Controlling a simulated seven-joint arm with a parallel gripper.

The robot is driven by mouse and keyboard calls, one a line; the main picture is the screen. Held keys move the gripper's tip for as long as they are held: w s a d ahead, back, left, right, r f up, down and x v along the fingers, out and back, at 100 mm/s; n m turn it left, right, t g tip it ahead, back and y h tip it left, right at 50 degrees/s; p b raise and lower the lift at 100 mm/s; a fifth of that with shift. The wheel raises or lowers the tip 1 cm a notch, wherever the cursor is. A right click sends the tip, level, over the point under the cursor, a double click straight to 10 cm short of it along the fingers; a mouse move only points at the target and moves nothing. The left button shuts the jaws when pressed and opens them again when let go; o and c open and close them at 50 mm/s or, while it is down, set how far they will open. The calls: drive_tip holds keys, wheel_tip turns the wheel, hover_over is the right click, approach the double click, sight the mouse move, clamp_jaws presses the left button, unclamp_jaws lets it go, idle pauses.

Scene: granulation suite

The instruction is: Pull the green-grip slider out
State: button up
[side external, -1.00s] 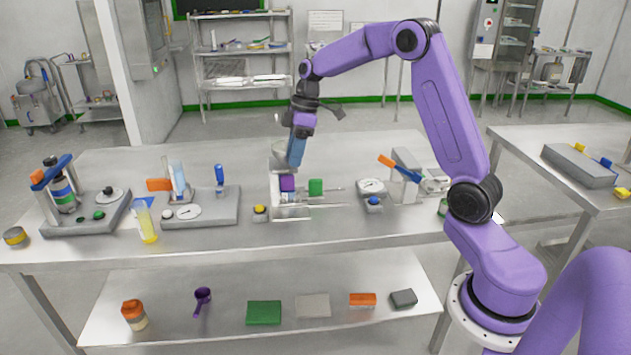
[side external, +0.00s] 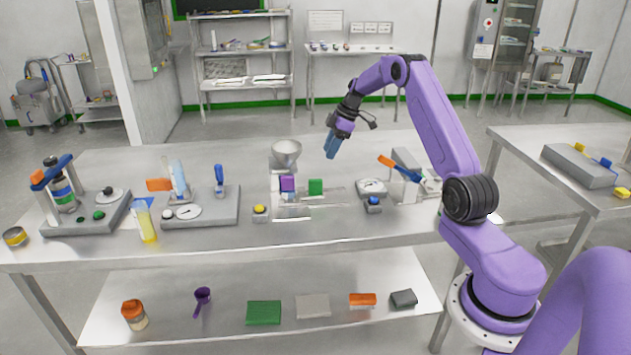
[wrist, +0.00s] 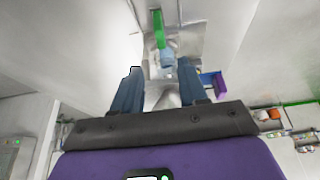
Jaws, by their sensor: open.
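The green-grip slider shows its green block (side external: 315,187) on the right side of a small metal fixture (side external: 278,207) in the middle of the table. A purple grip (side external: 287,184) is on the same fixture, left of the green one, below a grey funnel (side external: 286,152). My gripper (side external: 331,152) is above and behind the fixture, up and to the right of the green grip, and touches nothing. In the wrist view my gripper (wrist: 160,88) has its blue fingers apart and empty. The green grip (wrist: 158,28) lies beyond the fingertips, and the purple one (wrist: 221,85) is to the right.
A yellow-button box (side external: 260,213) stands left of the fixture. A dial gauge (side external: 371,186) and a blue-button box (side external: 374,204) are on its right, then a stand with an orange-and-blue lever (side external: 400,168). The table behind the fixture is largely clear.

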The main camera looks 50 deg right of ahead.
sight(315, 180)
drive_tip(key=x, duration=1.2)
drive_tip(key=shift+w+a+f, duration=0.1)
drive_tip(key=shift+f, duration=0.25)
clamp_jaws()
